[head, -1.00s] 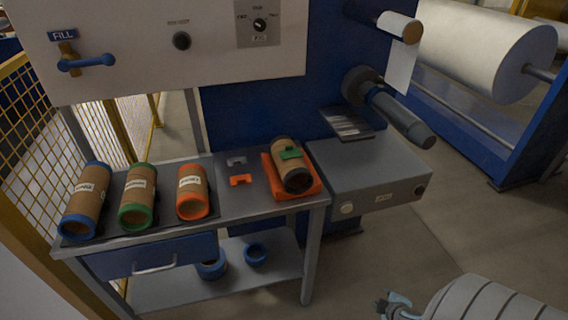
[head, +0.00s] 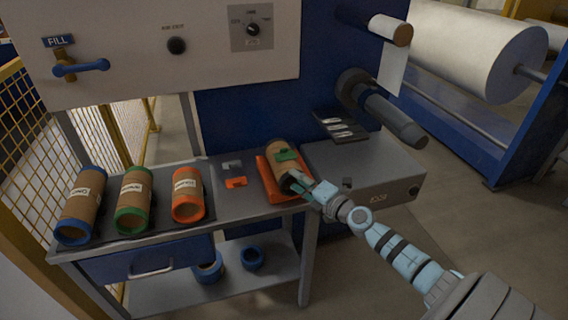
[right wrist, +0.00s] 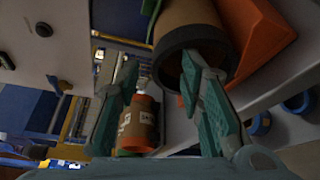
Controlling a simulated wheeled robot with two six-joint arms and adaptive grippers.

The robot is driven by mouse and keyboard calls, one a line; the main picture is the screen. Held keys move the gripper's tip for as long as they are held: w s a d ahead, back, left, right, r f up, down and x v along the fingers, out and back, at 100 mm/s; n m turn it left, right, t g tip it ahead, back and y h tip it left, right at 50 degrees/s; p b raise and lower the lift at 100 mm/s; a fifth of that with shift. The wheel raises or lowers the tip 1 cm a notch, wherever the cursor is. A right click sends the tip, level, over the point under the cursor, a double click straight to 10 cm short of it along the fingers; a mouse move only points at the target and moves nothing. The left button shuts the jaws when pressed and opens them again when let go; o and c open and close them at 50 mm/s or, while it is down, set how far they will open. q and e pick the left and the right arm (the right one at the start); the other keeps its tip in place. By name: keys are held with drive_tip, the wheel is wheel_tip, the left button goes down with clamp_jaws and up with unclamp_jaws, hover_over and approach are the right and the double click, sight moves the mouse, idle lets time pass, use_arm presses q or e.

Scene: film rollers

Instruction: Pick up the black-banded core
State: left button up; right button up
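The black-banded core (head: 279,151), a brown tube with a green piece on its side, lies tilted on an orange cradle (head: 268,184) on the bench. Its black band is mostly hidden behind my gripper in the head view. In the right wrist view the core (right wrist: 188,18) shows its black band and dark open end. My right gripper (head: 299,186) is at that near end. In the right wrist view its fingers (right wrist: 160,70) are spread apart, one overlapping the dark opening and the other left of the core. I cannot tell whether they touch it. My left gripper is not in view.
Blue-, green- and orange-banded cores (head: 83,205) (head: 135,200) (head: 187,193) lie on a dark mat at the bench's left. Small grey and orange clips (head: 235,183) lie beside the cradle. A grey box (head: 375,170) stands at the right, with a roller above it.

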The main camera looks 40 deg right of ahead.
sight(281, 167)
drive_tip(key=w, duration=0.3)
drive_tip(key=w+b, duration=0.1)
drive_tip(key=shift+w+f, duration=0.25)
drive_tip(key=shift+f, duration=0.1)
drive_tip(key=shift+s+r, duration=0.1)
drive_tip(key=shift+s, duration=0.05)
clamp_jaws()
